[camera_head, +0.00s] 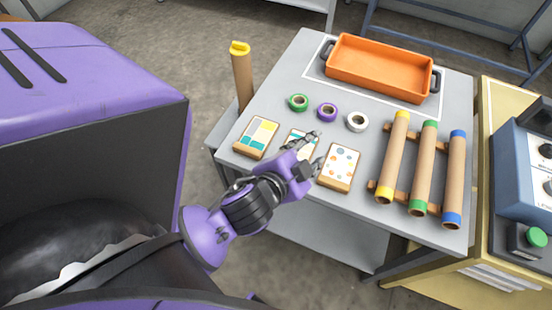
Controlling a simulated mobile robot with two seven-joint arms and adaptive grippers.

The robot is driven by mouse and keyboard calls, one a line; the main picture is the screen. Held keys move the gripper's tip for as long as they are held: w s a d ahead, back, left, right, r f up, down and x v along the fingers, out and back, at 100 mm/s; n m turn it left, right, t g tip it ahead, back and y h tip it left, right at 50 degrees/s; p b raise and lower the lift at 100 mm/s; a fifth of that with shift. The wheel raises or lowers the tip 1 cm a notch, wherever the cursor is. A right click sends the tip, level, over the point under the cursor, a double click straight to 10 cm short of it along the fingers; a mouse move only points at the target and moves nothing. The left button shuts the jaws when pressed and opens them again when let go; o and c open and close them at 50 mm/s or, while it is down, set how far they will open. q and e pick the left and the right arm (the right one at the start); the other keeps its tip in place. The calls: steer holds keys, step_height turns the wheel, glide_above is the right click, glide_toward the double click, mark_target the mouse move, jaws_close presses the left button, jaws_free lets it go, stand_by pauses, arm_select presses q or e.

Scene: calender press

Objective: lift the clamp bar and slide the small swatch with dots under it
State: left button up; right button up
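The small swatch with dots (341,164) lies on the grey table. It is a white card with orange and blue dots on a brown-edged board. My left gripper (318,150) is at the swatch's left side, its fingers spread and pointing right, with nothing visible between them. It partly covers a middle swatch (296,135) with teal and white. I cannot tell whether a finger touches the dotted swatch. No clamp bar can be made out in this view. My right gripper is not in view.
A yellow and teal swatch (257,136) lies further left. Tape rolls in green (298,102), purple (327,112) and white (357,121) sit behind. An orange tray (378,68) is at the back. Cardboard tubes (423,170) lie right, beside a blue machine (517,165).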

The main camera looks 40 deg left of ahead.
arm_select(q)
steer(key=w+d+r+m+t+h, duration=0.2)
steer(key=w+d+r+m+h, duration=0.1)
steer(key=d+r+m+h, duration=0.5)
steer(key=w+d+r+m+t+h, duration=0.25)
steer(key=d+r+m+h, duration=0.3)
steer(key=d+r, duration=0.4)
steer(key=s+d+m+g+h, duration=0.7)
steer(key=s+d+m+g, duration=0.5)
steer(key=m+g, duration=0.65)
steer(key=m+t+y, duration=0.1)
steer(key=m+y, duration=1.1)
steer(key=y, duration=0.7)
glide_above(334, 182)
steer(key=f, duration=1.7)
steer(key=shift+w+d+f, duration=0.15)
steer(key=shift+w+f, duration=0.05)
steer(key=shift+f, duration=0.1)
steer(key=f, duration=0.6)
steer(key=shift+s+f, duration=0.15)
steer(key=shift+s, duration=0.05)
steer(key=shift+f, duration=0.5)
jaws_close()
